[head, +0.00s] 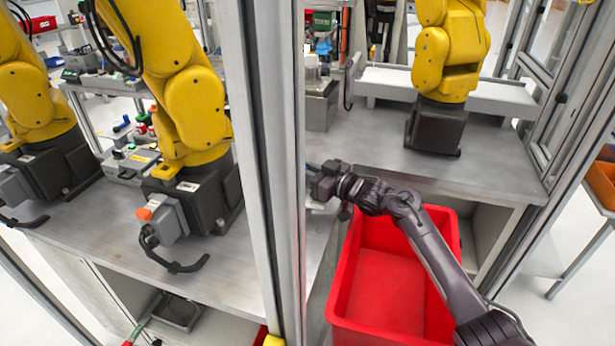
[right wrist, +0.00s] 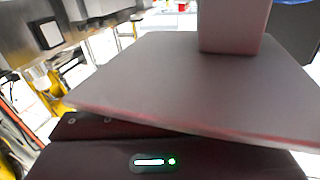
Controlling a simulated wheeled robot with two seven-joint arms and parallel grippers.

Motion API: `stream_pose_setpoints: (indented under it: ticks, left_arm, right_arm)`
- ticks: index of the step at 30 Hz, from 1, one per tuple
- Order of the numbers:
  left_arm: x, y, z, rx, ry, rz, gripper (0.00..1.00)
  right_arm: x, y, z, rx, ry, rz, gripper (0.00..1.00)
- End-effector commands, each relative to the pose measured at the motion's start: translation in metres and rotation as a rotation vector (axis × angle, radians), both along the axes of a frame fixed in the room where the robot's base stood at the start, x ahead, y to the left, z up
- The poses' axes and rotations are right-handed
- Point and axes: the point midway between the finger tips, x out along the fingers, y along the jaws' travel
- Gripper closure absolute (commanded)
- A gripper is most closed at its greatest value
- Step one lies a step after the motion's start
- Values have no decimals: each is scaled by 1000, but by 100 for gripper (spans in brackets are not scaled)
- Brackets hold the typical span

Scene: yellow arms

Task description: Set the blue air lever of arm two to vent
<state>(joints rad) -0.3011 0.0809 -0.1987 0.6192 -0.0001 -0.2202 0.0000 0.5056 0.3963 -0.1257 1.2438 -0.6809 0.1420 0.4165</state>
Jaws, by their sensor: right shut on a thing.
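Several yellow robot arms stand here: two at left (head: 180,95) (head: 30,95) and one on the right-hand bench (head: 445,45). I cannot tell which is arm two. I cannot make out a blue air lever with certainty. My right gripper (head: 320,184) reaches in from the lower right, its tip at the grey post and partly hidden. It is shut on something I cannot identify. In the right wrist view, a broad grey plate with an upright block fills the middle, hiding what lies beyond. My left gripper is not in view.
A grey metal post (head: 262,150) divides the head view. A red bin (head: 390,300) stands below my right arm. A grey box with an orange knob (head: 145,213) and a dark hooked cable are at the left arm's base. The right bench's front is mostly bare.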

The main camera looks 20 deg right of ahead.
Motion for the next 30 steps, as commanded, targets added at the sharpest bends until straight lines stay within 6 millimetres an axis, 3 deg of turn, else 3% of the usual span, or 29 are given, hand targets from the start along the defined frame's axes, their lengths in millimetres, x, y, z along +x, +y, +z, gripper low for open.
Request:
stream_pose_setpoints:
  ticks: [10,11,15,24,30]
  left_arm:
    - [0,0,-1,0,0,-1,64]
    - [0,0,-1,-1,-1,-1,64]
    - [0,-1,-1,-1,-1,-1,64]
    - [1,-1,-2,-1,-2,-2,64]
    - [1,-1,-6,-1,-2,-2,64]
  right_arm:
    - [0,0,1,0,2,15,100]
    - [0,0,1,0,2,15,80]
    - [0,0,1,0,1,15,64]
    - [-2,-2,0,0,1,14,64]
    - [-24,-20,-2,-4,2,13,64]
